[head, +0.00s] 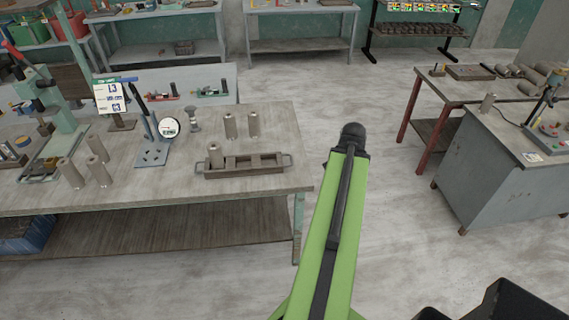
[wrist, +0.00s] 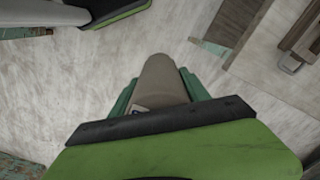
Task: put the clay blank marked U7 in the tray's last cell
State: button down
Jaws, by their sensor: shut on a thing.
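My gripper (wrist: 159,92) is shut on a grey-tan cylindrical clay blank (wrist: 160,72) in the wrist view, held over open floor. A small part of a label shows low on the blank; its mark cannot be read. In the head view only my green arm shows, to the right of the bench; the gripper and held blank are hidden. The wooden tray (head: 243,173) lies near the bench's right end. A blank (head: 215,155) stands in its left cell; the cells to the right look empty. In the wrist view the tray (wrist: 303,32) is cut off at the upper right.
Two blanks (head: 241,124) stand behind the tray. Several more (head: 84,170) stand at the left of the bench (head: 130,198), near a dial gauge stand (head: 158,145). Floor between the benches is clear.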

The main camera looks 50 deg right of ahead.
aim_at(244, 165)
jog(key=z, duration=0.05)
jog(key=i, duration=1.2)
jog(key=z, duration=0.15)
